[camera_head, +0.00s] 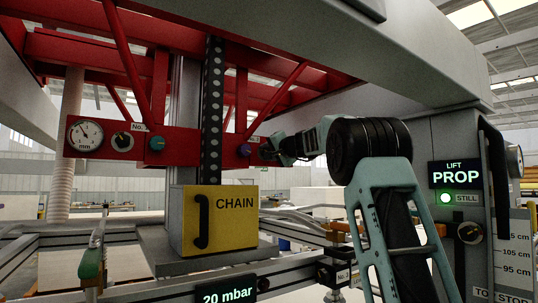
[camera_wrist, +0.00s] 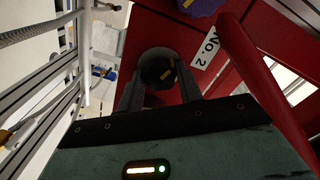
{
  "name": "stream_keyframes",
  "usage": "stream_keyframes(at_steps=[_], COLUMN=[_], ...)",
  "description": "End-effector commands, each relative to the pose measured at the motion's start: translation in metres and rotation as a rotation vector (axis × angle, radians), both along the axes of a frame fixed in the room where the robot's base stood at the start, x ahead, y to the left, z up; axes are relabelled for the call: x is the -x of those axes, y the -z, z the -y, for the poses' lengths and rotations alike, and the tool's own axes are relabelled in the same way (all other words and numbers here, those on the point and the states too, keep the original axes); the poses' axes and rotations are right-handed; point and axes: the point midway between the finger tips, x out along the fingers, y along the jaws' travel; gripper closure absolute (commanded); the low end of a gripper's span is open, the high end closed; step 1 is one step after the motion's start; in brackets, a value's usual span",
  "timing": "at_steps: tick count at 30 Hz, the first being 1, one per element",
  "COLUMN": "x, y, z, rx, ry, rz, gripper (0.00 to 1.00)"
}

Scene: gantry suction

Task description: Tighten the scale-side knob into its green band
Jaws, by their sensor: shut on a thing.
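A dark round knob (camera_wrist: 158,68) with a small yellow mark sits on the red beam, next to the "No. 2" label in the wrist view. My gripper (camera_wrist: 160,88) has one finger on each side of it and is shut on it. In the head view my gripper (camera_head: 268,152) reaches the right end of the red beam, on the side toward the height scale (camera_head: 513,255), and hides most of this knob. I cannot make out a green band on it.
A purple knob (camera_head: 244,150) sits close left of my gripper. A teal knob (camera_head: 157,143), a selector (camera_head: 122,140) and a gauge (camera_head: 85,134) are further left. A black chain (camera_head: 212,110) hangs above the yellow CHAIN box (camera_head: 228,222). A red brace runs close right in the wrist view.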

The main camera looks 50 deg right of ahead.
Motion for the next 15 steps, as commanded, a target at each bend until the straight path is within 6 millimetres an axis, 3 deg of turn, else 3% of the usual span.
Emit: stream_keyframes(at_steps=[9,15], x=[0.0006,0.0004], y=[0.0015,0.0010], z=[0.0011,0.0009], rx=[-0.274,-0.332], ry=[0.001,0.002], rz=[0.066,0.079], gripper=[0.87,0.87])
